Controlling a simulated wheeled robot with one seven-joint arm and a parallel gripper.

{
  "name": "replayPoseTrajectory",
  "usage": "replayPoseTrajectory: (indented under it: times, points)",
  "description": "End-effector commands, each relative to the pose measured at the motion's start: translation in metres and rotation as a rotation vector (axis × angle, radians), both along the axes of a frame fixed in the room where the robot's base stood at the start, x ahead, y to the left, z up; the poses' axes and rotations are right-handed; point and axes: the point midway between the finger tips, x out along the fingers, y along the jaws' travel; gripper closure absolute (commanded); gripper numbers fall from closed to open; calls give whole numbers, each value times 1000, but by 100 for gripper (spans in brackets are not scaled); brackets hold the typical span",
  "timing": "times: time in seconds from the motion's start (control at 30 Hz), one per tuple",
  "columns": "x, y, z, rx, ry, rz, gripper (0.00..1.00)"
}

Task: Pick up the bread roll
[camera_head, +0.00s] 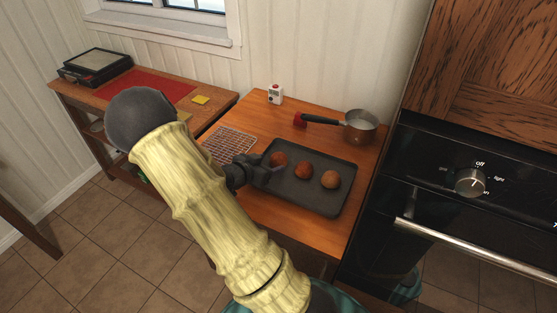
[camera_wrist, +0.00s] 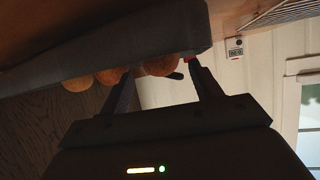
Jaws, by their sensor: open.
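Three round brown bread rolls sit in a row on a dark baking tray (camera_head: 306,198): a left roll (camera_head: 279,159), a middle roll (camera_head: 304,170) and a paler right roll (camera_head: 330,180). My gripper (camera_head: 267,170) is at the tray's left end, close to the left roll. In the tilted wrist view, its fingers (camera_wrist: 163,80) are apart, and one roll (camera_wrist: 161,66) appears between them, beyond the tips. The other rolls (camera_wrist: 108,76) lie to the left. Nothing is held. Whether a finger touches a roll cannot be told.
A wire rack (camera_head: 230,143) lies left of the tray. A saucepan (camera_head: 361,126) with a dark handle and a white timer (camera_head: 275,94) stand behind. A black oven (camera_head: 450,195) borders the right. A side table (camera_head: 125,95) is at the left.

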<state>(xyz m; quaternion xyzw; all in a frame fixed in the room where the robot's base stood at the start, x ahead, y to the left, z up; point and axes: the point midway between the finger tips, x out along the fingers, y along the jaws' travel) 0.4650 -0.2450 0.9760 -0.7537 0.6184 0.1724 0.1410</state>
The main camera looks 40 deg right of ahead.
Motion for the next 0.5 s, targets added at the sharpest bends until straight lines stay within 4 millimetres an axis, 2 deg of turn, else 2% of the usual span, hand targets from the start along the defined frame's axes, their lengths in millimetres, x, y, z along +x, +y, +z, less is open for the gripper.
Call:
replayPoseTrajectory:
  times: [0.23,0.5]
  points:
    - [7,-32,-17,1,2,-4,36]
    - [9,-37,-20,1,-1,0,36]
